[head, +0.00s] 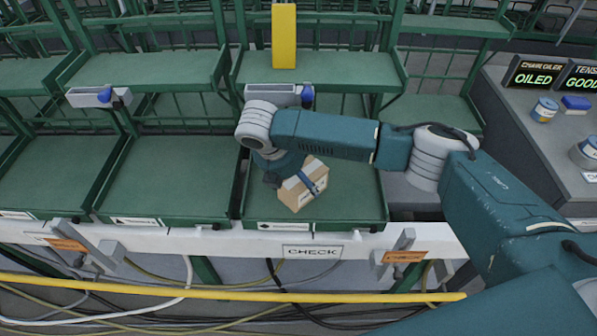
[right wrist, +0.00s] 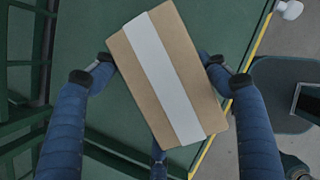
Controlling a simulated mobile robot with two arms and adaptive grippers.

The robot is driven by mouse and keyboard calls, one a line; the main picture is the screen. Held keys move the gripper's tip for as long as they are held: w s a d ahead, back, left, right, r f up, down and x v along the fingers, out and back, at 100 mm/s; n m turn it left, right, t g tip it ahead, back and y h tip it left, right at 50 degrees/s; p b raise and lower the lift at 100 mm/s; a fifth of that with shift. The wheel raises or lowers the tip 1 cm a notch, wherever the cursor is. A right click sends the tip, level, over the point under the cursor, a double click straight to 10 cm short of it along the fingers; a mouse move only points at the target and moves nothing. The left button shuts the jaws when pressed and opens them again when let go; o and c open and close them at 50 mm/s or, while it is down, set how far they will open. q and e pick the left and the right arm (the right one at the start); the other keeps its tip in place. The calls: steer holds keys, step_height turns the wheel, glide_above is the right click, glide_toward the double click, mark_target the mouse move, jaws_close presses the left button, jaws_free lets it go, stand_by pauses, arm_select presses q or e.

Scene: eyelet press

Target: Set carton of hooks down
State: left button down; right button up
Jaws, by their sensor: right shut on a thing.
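The carton of hooks (head: 302,188) is a small tan cardboard box with a light label. In the head view it is tilted, at the middle of the right-hand green tray (head: 352,208). My right gripper (head: 300,179) reaches down from above and is shut on it. In the right wrist view the carton (right wrist: 168,75) has a pale tape strip along its top, and the gripper's blue fingers (right wrist: 155,70) press on its two sides. Green tray floor shows behind it. I cannot tell whether the carton touches the tray. My left gripper is not in view.
More green trays (head: 165,178) stand to the left, bare inside. A yellow block (head: 284,36) stands on the upper shelf. A white front rail with a CHECK label (head: 312,252) runs below the trays. A grey counter (head: 520,120) with tins and lit signs is at right.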

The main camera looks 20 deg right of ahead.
steer(key=shift+r, duration=0.15)
steer(key=o, duration=2)
steer(key=shift+f, duration=0.2)
steer(key=shift+s, duration=0.1)
steer(key=shift+r, duration=0.15)
steer(key=b+v, duration=0.1)
steer(key=v, duration=1.1)
steer(key=shift+a, duration=0.1)
